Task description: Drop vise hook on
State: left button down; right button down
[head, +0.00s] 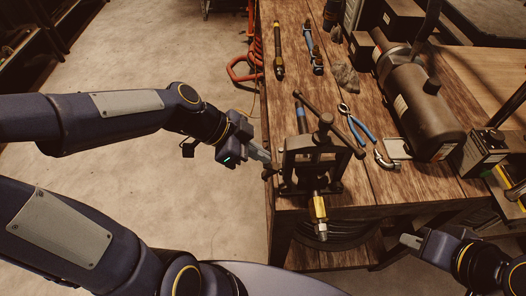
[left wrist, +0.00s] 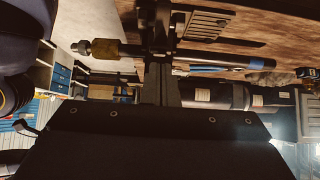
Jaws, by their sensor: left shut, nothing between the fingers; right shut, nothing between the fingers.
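The dark vise (head: 315,160) stands at the table's front edge, with a long bar slanting across its top. A hose with a brass fitting (head: 318,208) passes through it, the fitting pointing towards me. I cannot clearly tell the hook from the other dark vise parts. My left gripper (head: 264,158) is shut and empty, its tips close to the vise's left side; contact is unclear. In the left wrist view, my shut fingers (left wrist: 160,82) are beside the hose, and the brass fitting (left wrist: 100,48) shows at left. My right gripper (head: 408,241) is shut and empty, below the table edge at right.
The wooden table (head: 378,190) holds blue-handled pliers (head: 356,124), a C-shaped metal clamp (head: 386,160), a large dark cylinder (head: 420,105) and two hose tools (head: 279,55) at the back. A red hose (head: 243,70) hangs at the table's left side. The floor at left is clear.

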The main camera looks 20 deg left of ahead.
pick_arm(q)
jog(key=shift+w+d+f, duration=0.1)
jog(key=shift+d+f, duration=0.3)
